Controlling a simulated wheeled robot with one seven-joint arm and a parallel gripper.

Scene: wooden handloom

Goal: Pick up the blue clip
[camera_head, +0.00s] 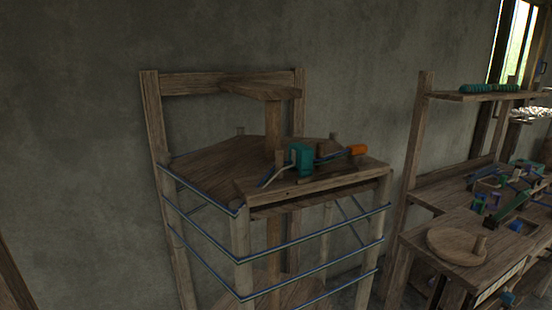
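I cannot tell for certain which thing is the blue clip. A small blue piece (515,225) sits on the cluttered bench at the right, and another blue piece (507,298) shows low at the bench's front. Both are too small to make out their shape. A teal block (305,160) stands on the wooden stand's top in the middle, beside a thin dark blue rod (328,157) and an orange-ended piece (357,150). My gripper is not in view.
The wooden stand (310,186) has blue cords (310,249) around its legs. The bench (432,238) holds a round wooden disc (457,245) with a peg and several small coloured parts. A shelf (470,97) above it carries a green roll (489,88). A bare wall is behind.

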